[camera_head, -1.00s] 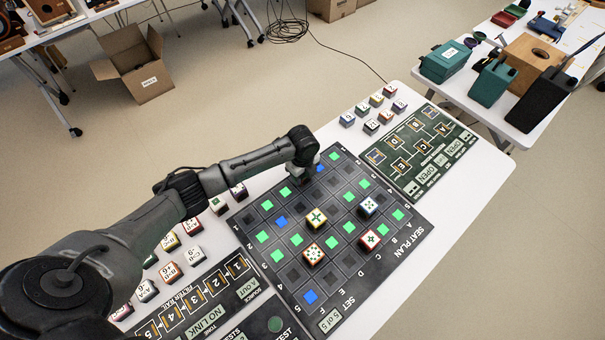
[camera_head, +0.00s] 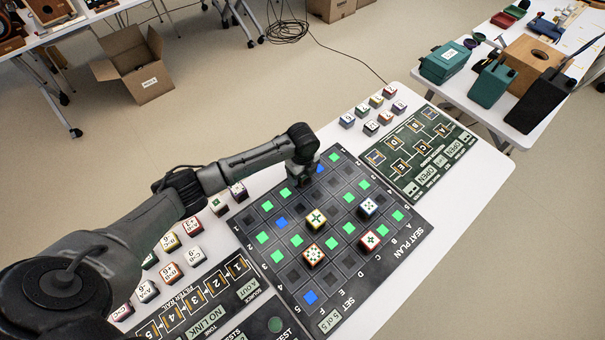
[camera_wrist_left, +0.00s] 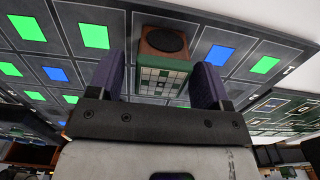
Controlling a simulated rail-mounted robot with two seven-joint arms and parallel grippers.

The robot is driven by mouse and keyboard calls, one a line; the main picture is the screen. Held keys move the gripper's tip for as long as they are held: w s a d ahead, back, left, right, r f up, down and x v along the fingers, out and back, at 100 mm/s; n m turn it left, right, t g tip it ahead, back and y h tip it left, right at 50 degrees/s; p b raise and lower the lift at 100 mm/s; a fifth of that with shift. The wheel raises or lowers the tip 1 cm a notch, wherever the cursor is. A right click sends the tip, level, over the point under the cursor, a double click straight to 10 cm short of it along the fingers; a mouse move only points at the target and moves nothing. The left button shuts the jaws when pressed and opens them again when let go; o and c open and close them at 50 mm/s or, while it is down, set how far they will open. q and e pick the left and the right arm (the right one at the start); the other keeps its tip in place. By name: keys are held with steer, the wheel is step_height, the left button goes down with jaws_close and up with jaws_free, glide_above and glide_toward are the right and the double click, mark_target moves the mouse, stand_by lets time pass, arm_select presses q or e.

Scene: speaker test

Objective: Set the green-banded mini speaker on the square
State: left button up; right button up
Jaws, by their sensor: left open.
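The green-banded mini speaker (camera_wrist_left: 163,68) shows in the left wrist view, with a brown top, a dark round cone and a green band above a checkered side. It stands between the two fingers of my left gripper (camera_wrist_left: 161,62), which is open around it. In the head view my left gripper (camera_head: 304,178) is low over the far edge of the seat plan board (camera_head: 415,232); the speaker is mostly hidden there by the gripper. The board has lit green and blue squares, including a blue square (camera_head: 320,168) just right of the gripper. Whether the speaker rests fully on the board is unclear.
A side table (camera_head: 520,128) with boxes is at the upper right.

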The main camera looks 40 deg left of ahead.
arm_select(q)
step_height(320, 180, up, 9)
steer(key=shift+p, duration=0.9)
steer(key=shift+r, duration=0.8)
